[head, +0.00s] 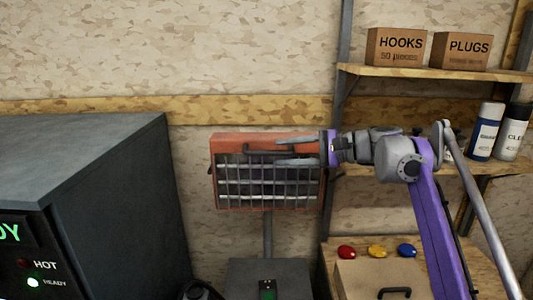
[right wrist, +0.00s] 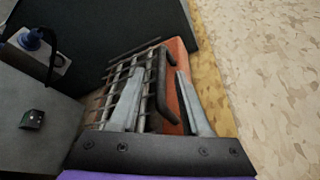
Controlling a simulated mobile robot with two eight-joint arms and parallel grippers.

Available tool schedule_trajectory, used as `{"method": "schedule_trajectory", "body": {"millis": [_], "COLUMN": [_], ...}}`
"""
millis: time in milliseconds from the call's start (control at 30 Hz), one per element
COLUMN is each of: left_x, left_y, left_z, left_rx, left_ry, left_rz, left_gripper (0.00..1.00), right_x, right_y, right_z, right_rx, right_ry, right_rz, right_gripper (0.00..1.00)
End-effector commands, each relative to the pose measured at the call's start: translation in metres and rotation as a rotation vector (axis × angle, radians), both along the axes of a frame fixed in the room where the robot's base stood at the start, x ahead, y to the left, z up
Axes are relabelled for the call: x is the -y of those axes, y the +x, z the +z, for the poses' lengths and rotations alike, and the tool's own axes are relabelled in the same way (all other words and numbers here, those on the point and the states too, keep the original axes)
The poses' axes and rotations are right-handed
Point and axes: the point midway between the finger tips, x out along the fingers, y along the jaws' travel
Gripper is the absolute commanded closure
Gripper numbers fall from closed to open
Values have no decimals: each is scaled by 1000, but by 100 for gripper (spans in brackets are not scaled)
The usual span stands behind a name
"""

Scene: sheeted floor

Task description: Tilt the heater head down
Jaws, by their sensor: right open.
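The heater head (head: 215,170) is an orange-red box with a wire grille and pale bars, on a grey post (head: 268,237). It faces forward and looks close to upright. A dark bar handle (head: 255,152) runs along its upper front; it also shows in the right wrist view (right wrist: 163,85). My right gripper (head: 277,151) reaches in from the right at the handle. In the right wrist view, its open fingers (right wrist: 161,73) lie on either side of the handle. I cannot tell whether they touch it. My left gripper is not in view.
A dark cabinet (head: 85,165) with green and red lights stands at the left. Shelves at the right hold two cardboard boxes (head: 396,47) and two bottles (head: 485,132). The wall is close behind the heater.

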Motion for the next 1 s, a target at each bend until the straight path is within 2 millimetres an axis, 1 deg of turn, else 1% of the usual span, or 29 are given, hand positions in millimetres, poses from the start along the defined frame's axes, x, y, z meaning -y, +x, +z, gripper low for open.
{"method": "schedule_trajectory", "body": {"millis": [33, 100, 200, 300, 433, 700, 967, 1000], "left_x": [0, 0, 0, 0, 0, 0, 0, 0], "left_y": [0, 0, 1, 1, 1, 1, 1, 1], "left_z": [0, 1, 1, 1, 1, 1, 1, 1], "left_rx": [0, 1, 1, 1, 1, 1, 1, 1], "left_ry": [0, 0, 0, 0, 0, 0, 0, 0], "left_rz": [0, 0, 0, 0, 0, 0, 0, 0], "left_gripper": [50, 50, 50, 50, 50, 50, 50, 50], "right_x": [-10, -22, -35, -45, -50, -51, -51, -51], "right_y": [3, 7, 12, 15, 17, 18, 18, 18], "right_z": [-2, -4, -7, -10, -11, -11, -11, -11], "right_rx": [1, 1, 1, 1, 1, 1, 1, 1], "right_ry": [0, -1, -2, -1, -2, -1, -1, -1], "right_rz": [2, 3, 2, 1, 0, -1, -1, -1], "right_gripper": [53, 53, 53, 53, 53, 53, 100, 100]}}
